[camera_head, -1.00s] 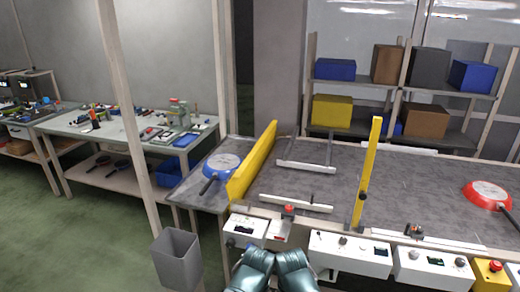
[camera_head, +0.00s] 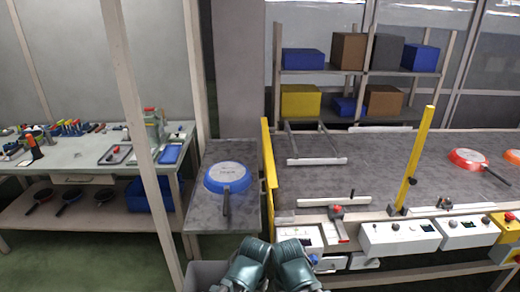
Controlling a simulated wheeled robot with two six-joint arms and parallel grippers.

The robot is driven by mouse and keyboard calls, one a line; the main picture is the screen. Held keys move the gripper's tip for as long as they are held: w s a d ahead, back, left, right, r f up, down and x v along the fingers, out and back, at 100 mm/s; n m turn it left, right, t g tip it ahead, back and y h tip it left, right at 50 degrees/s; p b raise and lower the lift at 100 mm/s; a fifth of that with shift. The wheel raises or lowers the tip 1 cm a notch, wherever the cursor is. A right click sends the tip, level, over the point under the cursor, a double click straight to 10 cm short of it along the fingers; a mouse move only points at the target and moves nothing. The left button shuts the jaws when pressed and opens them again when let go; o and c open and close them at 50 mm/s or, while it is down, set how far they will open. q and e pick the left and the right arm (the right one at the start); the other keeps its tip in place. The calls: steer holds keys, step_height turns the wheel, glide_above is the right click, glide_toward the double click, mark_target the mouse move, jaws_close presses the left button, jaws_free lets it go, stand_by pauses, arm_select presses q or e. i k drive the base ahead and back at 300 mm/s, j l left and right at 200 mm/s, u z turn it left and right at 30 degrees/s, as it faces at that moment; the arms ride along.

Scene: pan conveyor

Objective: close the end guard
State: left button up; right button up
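A yellow panel (camera_head: 268,168) stands upright at the left end of the conveyor, seen nearly edge-on. It is between the belt and a grey side table. A tall yellow bar (camera_head: 417,160) stands up, tilted slightly, from a dark mount at the belt's front edge. I cannot tell for certain which of the two is the end guard. Two teal parts of my arms show at the bottom edge, in front of the conveyor's left end and apart from both yellow parts. No gripper fingers can be made out.
A blue pan (camera_head: 227,178) lies on the side table (camera_head: 235,152), handle toward me. A red pan (camera_head: 470,158) lies on the belt (camera_head: 350,178) at right. Control boxes (camera_head: 400,237) line the front edge. A wooden post (camera_head: 135,120) stands at left, and a grey bin (camera_head: 203,275) shows low.

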mark_target(271, 178)
steer(key=j+z, duration=0.15)
steer(key=j, duration=0.5)
steer(key=j+z, duration=0.15)
steer(key=j, duration=0.55)
steer(key=i+u, duration=0.4)
